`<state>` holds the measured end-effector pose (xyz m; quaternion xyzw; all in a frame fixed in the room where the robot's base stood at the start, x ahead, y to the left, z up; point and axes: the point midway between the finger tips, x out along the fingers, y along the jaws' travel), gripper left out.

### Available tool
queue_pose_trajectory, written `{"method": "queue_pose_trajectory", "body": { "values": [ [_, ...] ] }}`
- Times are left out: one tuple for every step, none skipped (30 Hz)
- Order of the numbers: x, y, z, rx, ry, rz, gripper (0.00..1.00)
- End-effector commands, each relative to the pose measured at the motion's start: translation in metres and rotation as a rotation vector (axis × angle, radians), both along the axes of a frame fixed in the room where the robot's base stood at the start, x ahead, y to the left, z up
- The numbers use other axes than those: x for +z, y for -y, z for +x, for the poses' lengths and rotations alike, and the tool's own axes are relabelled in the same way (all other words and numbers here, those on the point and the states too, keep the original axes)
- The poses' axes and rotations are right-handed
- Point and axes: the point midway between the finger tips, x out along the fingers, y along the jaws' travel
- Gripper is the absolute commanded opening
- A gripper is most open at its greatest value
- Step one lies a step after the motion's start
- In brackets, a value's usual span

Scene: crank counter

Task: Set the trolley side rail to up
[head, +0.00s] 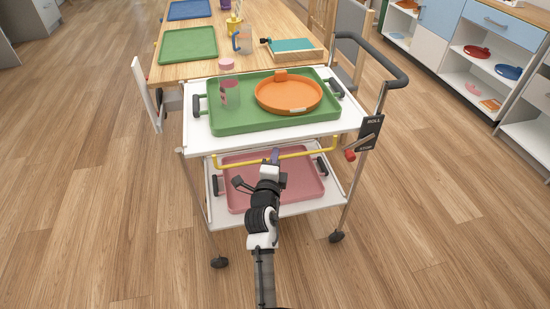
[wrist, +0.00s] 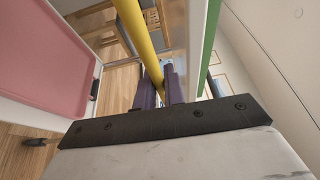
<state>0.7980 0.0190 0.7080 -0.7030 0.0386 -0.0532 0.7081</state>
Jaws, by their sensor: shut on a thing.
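The trolley (head: 345,126) stands in the middle of the head view, with a white top shelf and a white lower shelf. Its yellow side rail (head: 312,148) runs across the near side, below the top shelf's edge and above the lower shelf. My gripper (head: 275,155) is at the middle of the rail. In the wrist view the purple fingers (wrist: 160,88) are shut on the yellow rail (wrist: 136,32), one finger on each side. The rail's stretch between the fingers is partly hidden.
A green tray (head: 240,124) with an orange dish (head: 289,93) and a clear cup (head: 229,92) is on the top shelf. A pink tray (head: 238,200) is on the lower shelf. A red-knobbed lever (head: 350,155) sits at the right post. Floor around is clear.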

Motion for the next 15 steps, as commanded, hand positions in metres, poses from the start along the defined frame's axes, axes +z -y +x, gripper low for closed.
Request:
{"method": "queue_pose_trajectory", "body": {
  "values": [
    [0.0, 0.0, 0.0, 0.0, 0.0, 0.0, 0.0],
    [0.0, 0.0, 0.0, 0.0, 0.0, 0.0, 0.0],
    [0.0, 0.0, 0.0, 0.0, -0.001, 0.0, 0.0],
    [0.001, 0.0, 0.0, 0.0, -0.002, -0.001, 0.0],
    [0.001, 0.0, 0.0, 0.0, -0.004, 0.0, 0.0],
    [0.002, 0.0, 0.0, 0.0, -0.008, -0.001, 0.0],
    [0.002, 0.0, -0.001, 0.0, -0.012, -0.002, 0.0],
    [0.003, 0.0, -0.001, 0.0, -0.018, -0.004, 0.0],
    [0.004, 0.001, -0.001, -0.001, -0.028, -0.007, 0.0],
    [0.005, 0.001, -0.002, -0.001, -0.038, -0.009, 0.0],
    [0.006, 0.001, -0.002, -0.001, -0.048, -0.011, 0.0],
    [0.007, 0.001, -0.003, -0.001, -0.065, -0.017, 0.0],
    [0.008, 0.001, -0.004, -0.001, -0.079, -0.019, 0.0],
    [0.009, 0.002, -0.005, -0.001, -0.096, -0.024, 0.0],
    [0.011, 0.002, -0.006, -0.001, -0.118, -0.03, 0.0]
  ]
}}
